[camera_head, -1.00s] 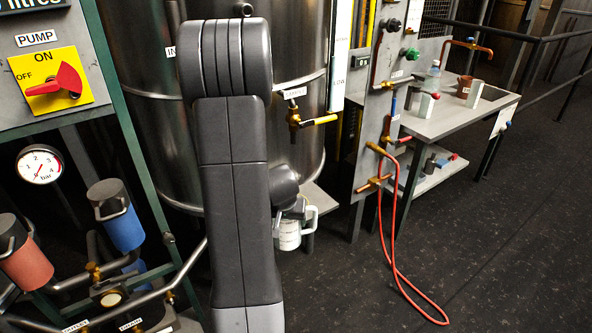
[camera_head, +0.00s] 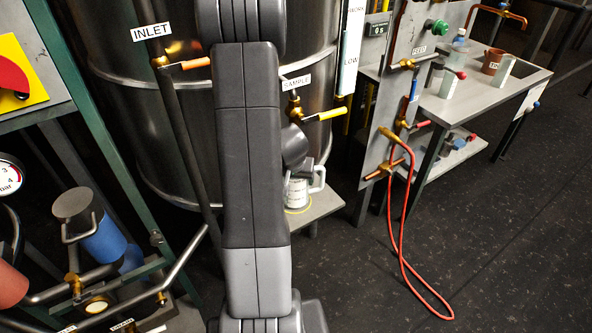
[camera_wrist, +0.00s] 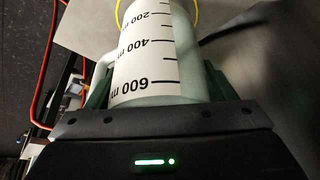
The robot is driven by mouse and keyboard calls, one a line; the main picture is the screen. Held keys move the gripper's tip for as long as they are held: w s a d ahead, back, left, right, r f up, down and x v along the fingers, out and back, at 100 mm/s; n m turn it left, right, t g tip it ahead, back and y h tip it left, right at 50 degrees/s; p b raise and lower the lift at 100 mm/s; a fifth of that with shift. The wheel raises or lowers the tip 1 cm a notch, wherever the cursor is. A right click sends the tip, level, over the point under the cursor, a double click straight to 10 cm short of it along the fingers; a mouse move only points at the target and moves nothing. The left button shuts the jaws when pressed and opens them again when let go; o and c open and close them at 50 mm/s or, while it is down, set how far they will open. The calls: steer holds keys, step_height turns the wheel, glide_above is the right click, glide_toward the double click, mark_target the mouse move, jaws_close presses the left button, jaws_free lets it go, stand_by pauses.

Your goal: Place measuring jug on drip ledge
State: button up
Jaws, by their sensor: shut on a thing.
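The measuring jug (camera_head: 298,191) is pale, with a white scale band and a handle on its right. It looks upright. In the wrist view the jug (camera_wrist: 150,50) shows marks of 200, 400 and 600. My gripper (camera_wrist: 155,88) is shut around its upper part, with green fingers on both sides. In the head view my arm hides part of the jug and most of the gripper. The drip ledge (camera_head: 325,203) is a grey plate in front of the steel tank. A yellow ring on it shows around the jug's base. I cannot tell whether the base touches the ledge.
A grey panel (camera_head: 374,135) with a red hose (camera_head: 402,250) stands to the right. A bench (camera_head: 470,105) with small items is farther right.

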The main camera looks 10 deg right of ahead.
steer(key=shift+w+f, duration=0.1)
steer(key=shift+f, duration=0.35)
steer(key=shift+s+a+r, duration=0.1)
steer(key=shift+s+r, duration=0.2)
steer(key=shift+s, duration=0.1)
steer(key=shift+f, duration=0.15)
steer(key=o, duration=1.1)
steer(key=shift+c, duration=0.2)
steer(key=shift+r, duration=0.25)
steer(key=p+v, duration=0.5)
steer(key=v, duration=0.6)
steer(key=shift+r, duration=0.3)
steer(key=shift+s, duration=0.15)
